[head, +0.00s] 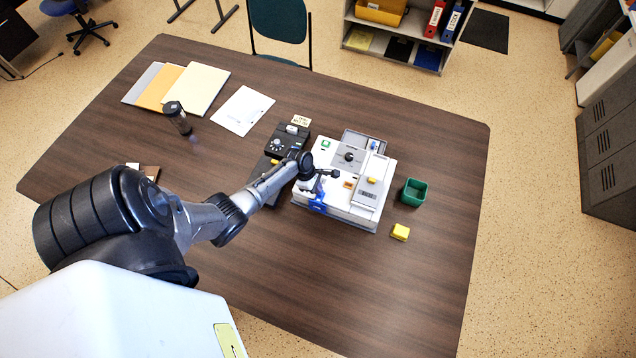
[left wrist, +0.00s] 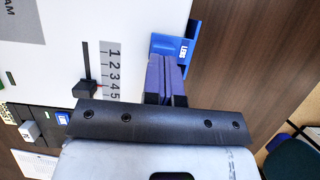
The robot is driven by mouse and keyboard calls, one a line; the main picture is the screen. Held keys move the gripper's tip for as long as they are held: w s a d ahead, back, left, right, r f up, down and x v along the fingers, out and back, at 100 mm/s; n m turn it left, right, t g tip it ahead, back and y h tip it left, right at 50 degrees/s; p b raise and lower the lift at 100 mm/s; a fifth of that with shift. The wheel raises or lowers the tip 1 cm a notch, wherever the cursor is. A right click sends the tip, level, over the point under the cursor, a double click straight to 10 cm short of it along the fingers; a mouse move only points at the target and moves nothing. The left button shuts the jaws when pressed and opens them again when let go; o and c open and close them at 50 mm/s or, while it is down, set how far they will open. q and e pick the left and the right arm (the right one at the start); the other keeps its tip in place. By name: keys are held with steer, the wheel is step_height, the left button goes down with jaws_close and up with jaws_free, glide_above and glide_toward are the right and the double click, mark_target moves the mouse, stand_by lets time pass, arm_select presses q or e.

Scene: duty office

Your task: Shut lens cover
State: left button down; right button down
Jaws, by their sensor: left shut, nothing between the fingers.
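The white device (head: 350,215) stands on the brown table, and its white top (left wrist: 75,25) fills much of the left wrist view. The blue lens cover (head: 317,207), with a small white label, sits at the device's near left edge. It also shows at the device's edge in the left wrist view (left wrist: 187,48). I cannot tell how far open it is. My left gripper (head: 322,182) is shut and empty, right over that edge. In the left wrist view its fingers (left wrist: 164,76) overlap part of the blue cover; whether they touch it is unclear. My right gripper is out of view.
A black slider knob (left wrist: 86,90) stands beside a numbered scale (left wrist: 111,70) on the device top. A black unit (head: 283,143) adjoins the device on the left. A green box (head: 414,192) and a yellow block (head: 400,232) are to its right. The front table area is clear.

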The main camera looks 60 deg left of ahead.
arm_select(q)
steer(key=shift+s+a+f, duration=0.1)
steer(key=shift+s+f, duration=0.05)
steer(key=shift+s+a, duration=0.1)
steer(key=shift+s, duration=0.05)
steer(key=s+a+p, duration=0.1)
steer(key=s+a, duration=0.1)
steer(key=a, duration=0.1)
steer(key=shift+s, duration=0.2)
steer(key=p+v, duration=0.1)
steer(key=v, duration=0.9)
steer(key=shift+w, duration=0.2)
steer(key=shift+d, duration=0.1)
